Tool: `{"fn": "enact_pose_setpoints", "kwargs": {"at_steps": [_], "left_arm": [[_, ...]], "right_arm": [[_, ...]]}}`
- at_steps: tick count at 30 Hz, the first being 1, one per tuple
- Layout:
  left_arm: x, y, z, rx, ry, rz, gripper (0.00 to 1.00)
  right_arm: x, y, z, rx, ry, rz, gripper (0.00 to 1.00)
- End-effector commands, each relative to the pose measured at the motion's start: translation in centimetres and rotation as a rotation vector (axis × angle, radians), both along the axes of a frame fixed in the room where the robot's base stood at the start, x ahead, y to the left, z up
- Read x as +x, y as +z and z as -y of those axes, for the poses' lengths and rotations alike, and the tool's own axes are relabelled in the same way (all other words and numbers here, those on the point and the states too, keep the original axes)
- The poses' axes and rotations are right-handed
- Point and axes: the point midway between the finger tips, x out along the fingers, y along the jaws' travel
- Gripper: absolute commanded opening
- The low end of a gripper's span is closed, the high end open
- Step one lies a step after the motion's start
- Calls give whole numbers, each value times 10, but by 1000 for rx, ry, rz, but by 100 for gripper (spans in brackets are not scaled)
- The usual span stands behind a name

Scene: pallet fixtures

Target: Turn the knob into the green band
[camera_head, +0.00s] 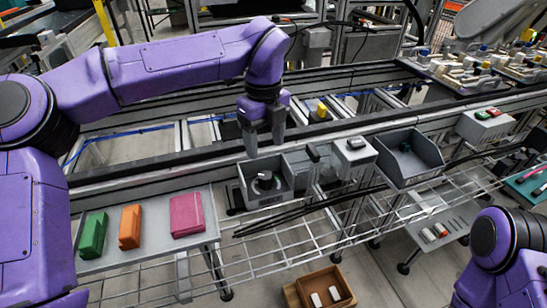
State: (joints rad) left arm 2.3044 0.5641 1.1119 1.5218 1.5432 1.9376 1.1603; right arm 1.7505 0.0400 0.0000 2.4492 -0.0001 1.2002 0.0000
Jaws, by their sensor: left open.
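A dark round part with a pale piece and a hint of green (264,182) sits inside an open grey box (248,197) at the middle of the picture. It looks like the knob, but it is too small to read a pointer or make out the band clearly. My left gripper (264,143) points down above and behind this box. Its two grey fingers are apart, with nothing seen between them, and clear of the round part. My right arm (505,250) shows at the lower right; its gripper is out of view.
A grey table (150,252) at left holds green (93,236), orange (130,227) and pink (187,214) blocks. Right of the grey box stand a small grey box (355,150), a larger grey bin (425,177) and a button box (486,124). Conveyor rails run behind.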

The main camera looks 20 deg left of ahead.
Motion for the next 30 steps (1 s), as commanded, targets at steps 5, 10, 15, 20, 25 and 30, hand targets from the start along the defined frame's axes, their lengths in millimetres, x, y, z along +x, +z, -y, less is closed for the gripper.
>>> {"fn": "enact_pose_setpoints", "kwargs": {"at_steps": [5,10,15,20,25,30], "left_arm": [[0,-26,2,1,-6,-4,64],[0,-65,3,0,-8,-6,64],[0,-94,3,0,-7,-2,64],[-1,-104,2,0,-5,-1,64],[-1,-105,1,0,-3,0,64],[-1,-105,1,1,-3,-1,25]], "right_arm": [[-1,-2,0,0,0,-2,43],[-1,-2,0,0,0,-2,43],[-1,-2,0,0,0,-2,43],[-1,-2,0,0,0,-1,43],[-1,-2,0,0,0,-1,43],[-1,-2,0,0,0,-1,43]]}}
